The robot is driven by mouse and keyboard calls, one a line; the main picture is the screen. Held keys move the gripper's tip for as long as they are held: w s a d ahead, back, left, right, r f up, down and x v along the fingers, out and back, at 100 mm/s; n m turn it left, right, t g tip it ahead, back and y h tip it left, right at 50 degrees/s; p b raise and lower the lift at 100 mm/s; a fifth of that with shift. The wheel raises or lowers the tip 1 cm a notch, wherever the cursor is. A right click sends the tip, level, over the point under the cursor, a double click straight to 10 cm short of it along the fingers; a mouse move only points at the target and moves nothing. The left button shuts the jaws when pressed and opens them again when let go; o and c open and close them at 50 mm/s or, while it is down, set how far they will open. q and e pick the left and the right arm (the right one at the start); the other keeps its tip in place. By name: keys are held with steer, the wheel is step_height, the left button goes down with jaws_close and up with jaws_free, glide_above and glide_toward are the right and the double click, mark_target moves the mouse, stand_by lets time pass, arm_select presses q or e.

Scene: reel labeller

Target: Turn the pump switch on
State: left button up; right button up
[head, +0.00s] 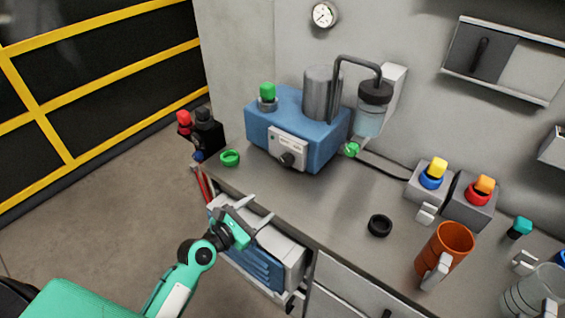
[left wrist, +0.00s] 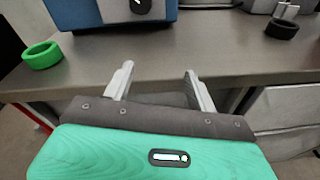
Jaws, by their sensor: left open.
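The blue pump (head: 305,125) stands on the bench against the wall. Its front carries a pale panel with a dark round knob switch (head: 287,159). In the left wrist view the lower part of the blue pump (left wrist: 85,14) and the dark knob (left wrist: 139,5) show at the top edge, cut off. I cannot tell the knob's setting. My left gripper (head: 258,210) is open and empty, near the bench's front edge, in front of and below the switch. Its two fingers (left wrist: 158,76) point toward the pump, apart from it. My right gripper is not in view.
A green ring (head: 230,158) lies left of the pump and a black ring (head: 379,226) lies to the right. An orange mug (head: 446,248) and two grey boxes with coloured knobs (head: 430,182) stand farther right. The bench top between the gripper and pump is clear.

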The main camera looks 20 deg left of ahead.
arm_select(q)
step_height(320, 180, up, 4)
steer(key=w+a+n+t, duration=0.2)
steer(key=n, duration=0.3)
steer(key=p, duration=0.1)
glide_toward(284, 162)
steer(key=x, duration=0.2)
steer(key=shift+w+d+r, duration=0.15)
steer(key=shift+w, duration=0.15)
steer(key=x, duration=0.6)
steer(key=shift+w+d+p, duration=0.1)
steer(key=shift+w+p, duration=0.2)
steer(key=shift+w, duration=0.05)
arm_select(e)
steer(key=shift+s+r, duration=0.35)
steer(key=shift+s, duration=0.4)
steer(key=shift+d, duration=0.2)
arm_select(q)
steer(key=c, duration=1)
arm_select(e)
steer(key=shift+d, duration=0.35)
